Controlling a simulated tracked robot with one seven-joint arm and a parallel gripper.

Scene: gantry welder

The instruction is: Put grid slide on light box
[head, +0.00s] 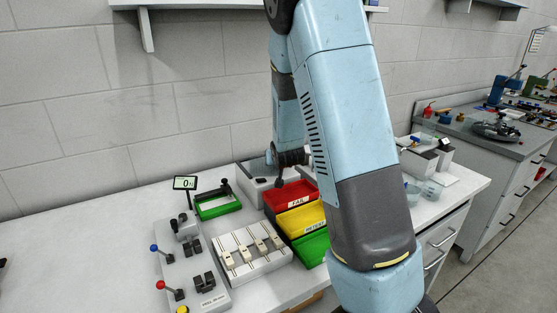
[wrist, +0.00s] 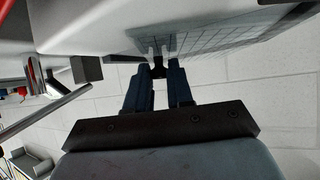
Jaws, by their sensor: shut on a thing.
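In the wrist view my gripper (wrist: 160,73) has its two dark blue fingers close together on a small dark piece. Just beyond the fingertips is a see-through plate with grid lines (wrist: 220,42), which looks like the grid slide. The dark piece seems to be part of it, but the join is unclear. In the head view my gripper (head: 281,172) is small and dark, low over or in front of a pale grey box (head: 258,184) behind the red bin. That box may be the light box; its top is partly hidden. The slide cannot be made out in the head view.
Red (head: 286,196), yellow (head: 299,220) and green (head: 312,247) bins stand in front of the grey box. A green-framed tray (head: 217,205), a small display (head: 185,183), a white rack (head: 250,253) and a lever panel (head: 190,265) are to the left. The front-left bench is clear.

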